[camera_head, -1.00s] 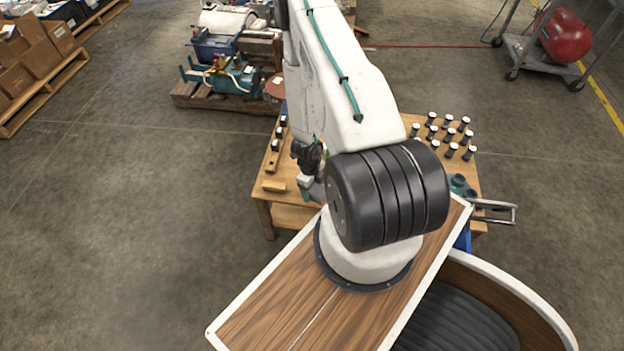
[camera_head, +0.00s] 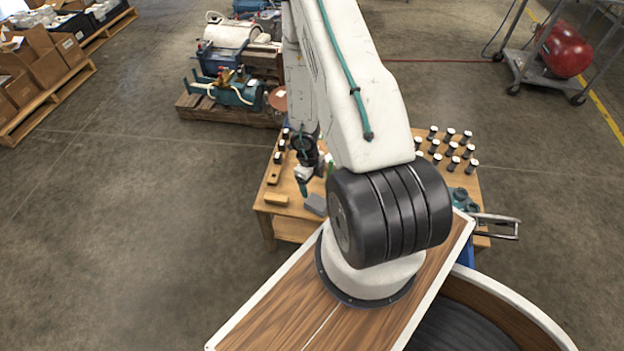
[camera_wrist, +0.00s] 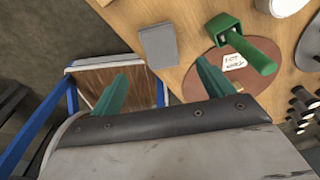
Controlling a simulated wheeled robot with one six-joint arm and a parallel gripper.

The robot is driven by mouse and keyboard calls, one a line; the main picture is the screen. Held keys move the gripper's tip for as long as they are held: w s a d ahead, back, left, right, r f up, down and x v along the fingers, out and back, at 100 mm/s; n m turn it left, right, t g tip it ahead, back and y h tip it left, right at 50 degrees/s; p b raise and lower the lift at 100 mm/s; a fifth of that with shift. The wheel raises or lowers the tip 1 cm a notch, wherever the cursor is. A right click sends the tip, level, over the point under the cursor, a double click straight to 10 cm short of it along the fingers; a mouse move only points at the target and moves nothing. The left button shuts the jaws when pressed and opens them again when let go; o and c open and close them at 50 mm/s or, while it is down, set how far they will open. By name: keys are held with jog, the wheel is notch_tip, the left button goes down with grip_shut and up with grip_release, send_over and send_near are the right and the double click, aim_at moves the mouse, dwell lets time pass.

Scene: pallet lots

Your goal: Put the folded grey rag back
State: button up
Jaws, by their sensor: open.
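The folded grey rag (camera_wrist: 158,45) lies flat on the wooden table (camera_wrist: 115,15), close to its near edge in the wrist view. In the head view it is a small grey patch (camera_head: 315,204) beside my arm. My gripper (camera_wrist: 165,67) is open and empty, with its two green fingers spread. The rag shows beyond the fingertips, roughly between them, and apart from them. In the head view my gripper (camera_head: 303,186) is above the left part of the table.
A green-handled tool (camera_wrist: 245,45) rests on a round brown mat (camera_wrist: 205,82) with a written note, right of the rag. Several black-and-white cylinders (camera_head: 452,149) stand on the table's right. A wooden block (camera_head: 276,200) lies at the left. Open floor is left of the table.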

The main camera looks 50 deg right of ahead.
jog(key=w+a+r+n+t, duration=0.2)
jog(key=w+r+n+t, duration=0.15)
jog(key=w+r, duration=0.45)
jog(key=w+a+r+n+t, duration=0.2)
jog(key=w+r+n, duration=0.3)
jog(key=r, duration=0.5)
jog(key=w+a+r+n+t+y, duration=0.15)
jog(key=a+r+n, duration=0.25)
jog(key=a+r, duration=0.45)
jog(key=w+a+r+n+y, duration=0.1)
jog(key=a+r+n+y, duration=0.3)
jog(key=r, duration=0.7)
jog(key=s+a+r+n+g, duration=0.2)
jog(key=s+a+r+n, duration=0.8)
jog(key=s+r, duration=0.15)
jog(key=s+d+r+n+h, duration=0.1)
jog(key=s+n, duration=0.1)
jog(key=s, duration=0.4)
jog(key=s+d+r+n+g+h, duration=0.1)
jog(key=s+r+n+h, duration=0.1)
jog(key=s, duration=0.4)
jog(key=s+d+r+n+g+h, duration=0.1)
jog(key=s+n+h, duration=0.1)
jog(key=s+n, duration=0.2)
jog(key=shift+s+d+r, duration=0.2)
jog(key=shift+s+d, duration=0.15)
jog(key=shift+s, duration=0.6)
